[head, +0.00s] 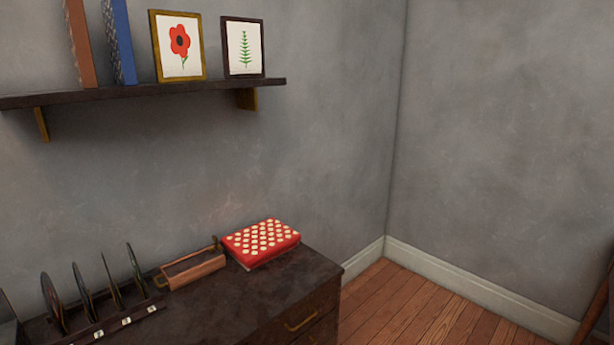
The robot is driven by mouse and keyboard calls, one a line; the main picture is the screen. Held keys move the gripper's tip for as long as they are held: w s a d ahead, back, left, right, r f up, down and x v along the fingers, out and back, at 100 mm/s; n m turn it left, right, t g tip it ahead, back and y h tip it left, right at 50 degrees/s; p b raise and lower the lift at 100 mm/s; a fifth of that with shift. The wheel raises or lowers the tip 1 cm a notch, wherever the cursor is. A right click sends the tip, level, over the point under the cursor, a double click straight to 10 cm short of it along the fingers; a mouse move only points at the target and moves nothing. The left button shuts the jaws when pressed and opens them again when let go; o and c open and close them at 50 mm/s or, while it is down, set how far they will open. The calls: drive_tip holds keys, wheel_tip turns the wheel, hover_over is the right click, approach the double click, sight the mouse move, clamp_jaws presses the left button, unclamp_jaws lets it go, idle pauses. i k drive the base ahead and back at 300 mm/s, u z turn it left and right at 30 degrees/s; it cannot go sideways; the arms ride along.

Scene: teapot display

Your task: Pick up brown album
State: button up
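A brown upright album or book (79,42) stands on the wall shelf at the upper left; its top is cut off by the picture edge. A blue album or book (121,42) with a patterned side stands just right of it, with a narrow gap between them. My gripper is not in view.
The dark shelf (190,90) also bears a poppy picture (180,45) and a fern picture (243,47). Below, a dark dresser (265,300) carries a red dotted box (261,242), a copper-coloured holder (195,270) and a rack of discs (100,325). Wooden floor (400,305) is clear at right.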

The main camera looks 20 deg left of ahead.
sight(74, 13)
drive_tip(key=u, duration=0.85)
drive_tip(key=i, duration=0.75)
drive_tip(key=u, duration=1.1)
drive_tip(key=i, duration=0.2)
drive_tip(key=u, duration=0.1)
